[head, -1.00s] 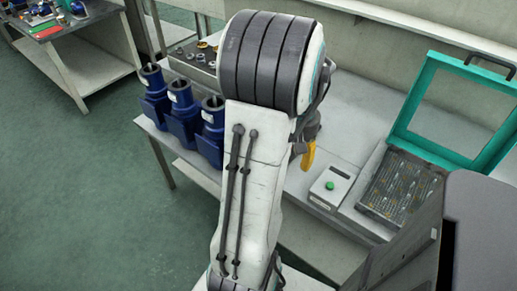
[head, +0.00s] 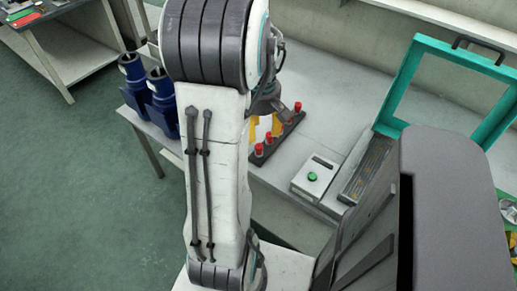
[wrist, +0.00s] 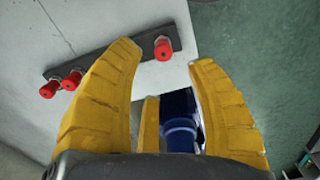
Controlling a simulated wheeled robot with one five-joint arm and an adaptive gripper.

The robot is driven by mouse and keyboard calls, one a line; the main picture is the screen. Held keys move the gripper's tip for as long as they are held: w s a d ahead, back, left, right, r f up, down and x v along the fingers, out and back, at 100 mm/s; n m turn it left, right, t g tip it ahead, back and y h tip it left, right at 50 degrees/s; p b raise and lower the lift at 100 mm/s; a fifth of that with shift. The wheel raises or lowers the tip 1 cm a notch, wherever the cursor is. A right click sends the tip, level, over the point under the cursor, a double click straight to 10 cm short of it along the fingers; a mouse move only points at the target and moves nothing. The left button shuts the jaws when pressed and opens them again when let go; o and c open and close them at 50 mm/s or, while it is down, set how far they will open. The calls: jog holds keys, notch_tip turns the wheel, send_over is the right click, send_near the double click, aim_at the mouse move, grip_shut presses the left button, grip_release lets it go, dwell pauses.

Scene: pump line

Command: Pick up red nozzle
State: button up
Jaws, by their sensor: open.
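Several red nozzles stand in a row on a dark strip (head: 284,134) on the bench. In the head view one red nozzle (head: 298,107) is at the strip's far end, and two more (head: 268,137) (head: 259,150) are nearer. In the wrist view one red nozzle (wrist: 163,48) shows between the open fingertips, below them and apart. Two others (wrist: 72,80) (wrist: 49,89) lie to the left, beyond the left finger. My gripper (wrist: 165,58) has its yellow fingers spread and holds nothing. In the head view my gripper (head: 264,126) is beside the strip, partly hidden by my arm.
Blue pump bodies (head: 160,93) stand on the bench's left edge; blue also shows (wrist: 180,132) between my fingers. A grey box with a green button (head: 312,176) is right of the strip, near a teal-framed lid (head: 400,75). The bench behind the strip is clear.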

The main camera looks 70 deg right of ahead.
aim_at(259, 146)
jog(key=shift+f+n, duration=0.4)
jog(key=shift+f, duration=0.25)
jog(key=shift+w+a+f+b, duration=0.1)
jog(key=shift+f+b, duration=0.15)
jog(key=shift+f, duration=1.3)
jog(key=shift+a+f+b, duration=0.1)
jog(key=shift+f+b, duration=0.1)
jog(key=shift+f, duration=1.3)
grip_shut()
